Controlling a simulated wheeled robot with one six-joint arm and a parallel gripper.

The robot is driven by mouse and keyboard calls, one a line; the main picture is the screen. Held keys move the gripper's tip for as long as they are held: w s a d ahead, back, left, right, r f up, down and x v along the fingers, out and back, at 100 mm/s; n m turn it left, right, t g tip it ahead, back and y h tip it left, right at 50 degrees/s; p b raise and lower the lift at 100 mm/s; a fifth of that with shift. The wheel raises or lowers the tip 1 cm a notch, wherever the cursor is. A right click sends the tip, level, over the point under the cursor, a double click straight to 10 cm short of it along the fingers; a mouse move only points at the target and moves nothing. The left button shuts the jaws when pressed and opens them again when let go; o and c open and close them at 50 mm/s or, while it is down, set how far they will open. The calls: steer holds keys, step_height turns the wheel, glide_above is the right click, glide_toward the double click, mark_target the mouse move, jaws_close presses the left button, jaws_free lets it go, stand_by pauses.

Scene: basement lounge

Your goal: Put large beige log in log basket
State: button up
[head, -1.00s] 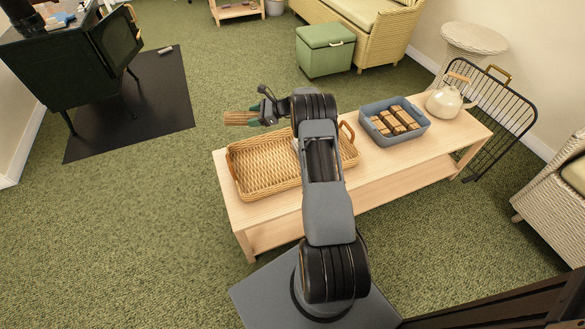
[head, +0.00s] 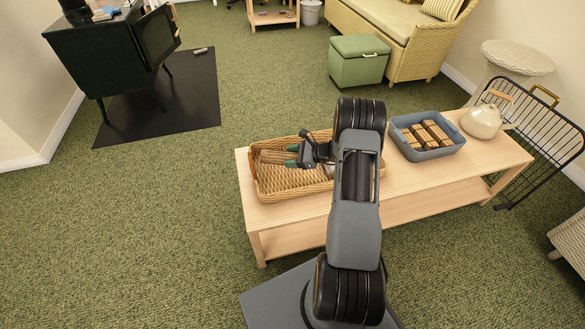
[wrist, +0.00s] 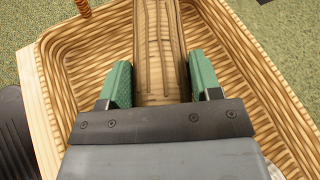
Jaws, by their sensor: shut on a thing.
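The large beige log (wrist: 158,45) lies lengthwise between the green fingers of my gripper (wrist: 160,85) in the wrist view. My gripper (head: 296,154) is shut on the log and is over the wicker log basket (head: 267,187) in the head view. The log's far end (head: 272,156) shows within the outline of the basket, near its back left side. In the wrist view the basket (wrist: 85,75) surrounds the log on both sides. I cannot tell whether the log touches the basket floor. My arm hides part of the basket's right side.
The basket stands on a light wooden bench (head: 290,208). A blue-grey bin (head: 428,150) with several wood blocks and a cream kettle (head: 482,121) stand to its right. A black wire rack (head: 545,135) is at the bench's right end. A dark stove (head: 110,55) stands far left.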

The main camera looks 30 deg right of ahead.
steer(key=shift+s+f, duration=0.2)
steer(key=shift+f, duration=0.05)
steer(key=shift+s+f+b, duration=0.15)
steer(key=shift+f+b, duration=0.35)
steer(key=shift+f, duration=0.4)
steer(key=shift+s+f+b, duration=0.1)
steer(key=shift+f+b, duration=0.35)
steer(key=shift+f, duration=0.45)
steer(key=shift+f, duration=0.1)
steer(key=o, duration=1.1)
steer(key=shift+c, duration=0.2)
